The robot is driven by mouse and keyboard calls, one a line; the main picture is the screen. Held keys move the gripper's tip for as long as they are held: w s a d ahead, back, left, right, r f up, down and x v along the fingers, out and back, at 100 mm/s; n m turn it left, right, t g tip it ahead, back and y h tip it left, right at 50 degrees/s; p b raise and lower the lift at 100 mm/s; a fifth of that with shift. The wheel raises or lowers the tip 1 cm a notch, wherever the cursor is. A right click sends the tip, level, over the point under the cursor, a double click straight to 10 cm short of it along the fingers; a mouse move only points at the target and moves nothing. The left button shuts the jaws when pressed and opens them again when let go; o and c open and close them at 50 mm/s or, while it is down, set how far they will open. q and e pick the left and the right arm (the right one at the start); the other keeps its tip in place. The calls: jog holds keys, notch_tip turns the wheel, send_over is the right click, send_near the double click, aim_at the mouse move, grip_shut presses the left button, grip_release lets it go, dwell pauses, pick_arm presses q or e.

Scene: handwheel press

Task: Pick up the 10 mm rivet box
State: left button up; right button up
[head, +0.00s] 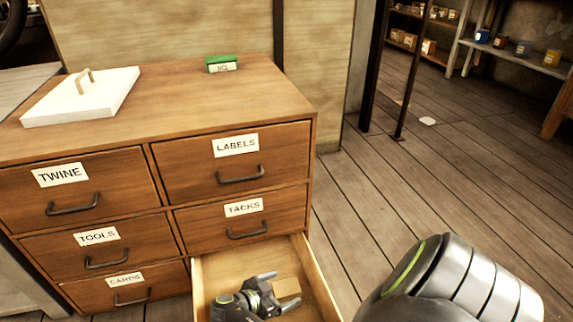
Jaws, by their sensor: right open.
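I cannot tell which is the 10 mm rivet box. My left gripper is out of view.
The wooden cabinet (180,88) has shut drawers labelled TWINE, LABELS, TOOLS, TACKS and a partly legible one. A white board with a handle (82,97) lies on top. The open drawer's walls surround the gripper. Floor to the right is mostly clear; shelves (515,58) stand behind.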

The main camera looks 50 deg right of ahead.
grip_shut()
dwell(0.7)
